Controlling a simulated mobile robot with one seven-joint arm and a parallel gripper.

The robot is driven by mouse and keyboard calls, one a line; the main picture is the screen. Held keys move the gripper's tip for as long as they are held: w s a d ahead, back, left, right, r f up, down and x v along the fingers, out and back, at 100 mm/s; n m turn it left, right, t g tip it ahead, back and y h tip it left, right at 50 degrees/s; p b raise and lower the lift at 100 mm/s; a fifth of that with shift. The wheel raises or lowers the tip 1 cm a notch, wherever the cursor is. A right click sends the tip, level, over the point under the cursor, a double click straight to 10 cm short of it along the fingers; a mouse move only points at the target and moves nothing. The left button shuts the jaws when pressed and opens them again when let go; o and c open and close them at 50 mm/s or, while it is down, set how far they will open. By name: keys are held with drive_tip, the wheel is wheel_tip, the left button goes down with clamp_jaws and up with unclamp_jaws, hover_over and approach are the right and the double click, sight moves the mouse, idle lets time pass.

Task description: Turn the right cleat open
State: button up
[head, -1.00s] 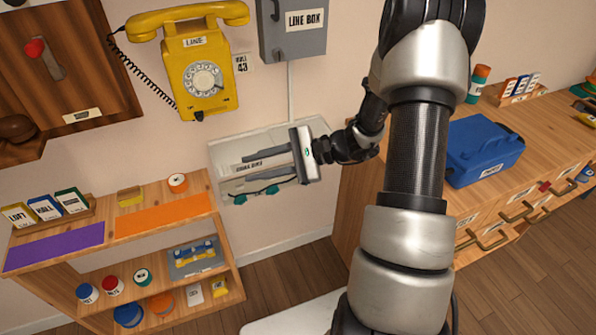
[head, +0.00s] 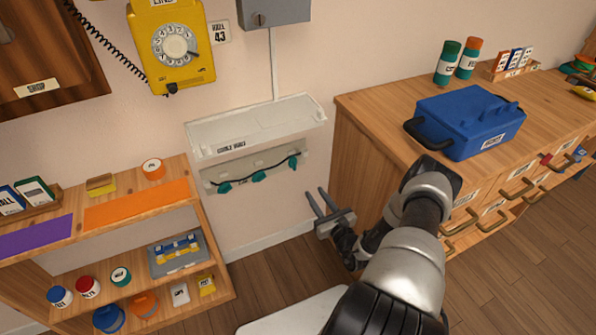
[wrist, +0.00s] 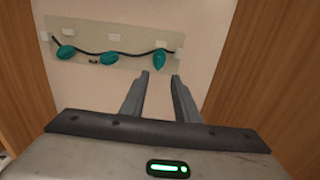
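The right cleat (head: 293,162) is a teal piece at the right end of a pale strip (head: 240,181) under the cable duct. In the wrist view this right cleat (wrist: 160,57) stands more upright than the middle cleat (wrist: 112,60) and left cleat (wrist: 66,52), which lie flatter. A black cable (wrist: 88,51) runs along the strip past all three; how each cleat holds it is too small to tell. My gripper (head: 315,190) is open and empty, below and right of the right cleat. In the wrist view its fingertips (wrist: 160,75) appear just below that cleat, apart from it.
The white cable duct lid (head: 290,120) juts out above the strip. A wooden drawer cabinet (head: 375,160) with a blue box (head: 465,118) stands close on the right. A low shelf (head: 205,230) is at left. The wall below the strip is clear.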

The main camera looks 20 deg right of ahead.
sight(295, 165)
drive_tip(key=w+b, duration=0.1)
drive_tip(key=w, duration=0.4)
drive_tip(key=w+b, duration=0.1)
drive_tip(key=w, duration=0.4)
drive_tip(key=w+b, duration=0.1)
drive_tip(key=w, duration=0.4)
drive_tip(key=shift+a+b, duration=0.3)
clamp_jaws()
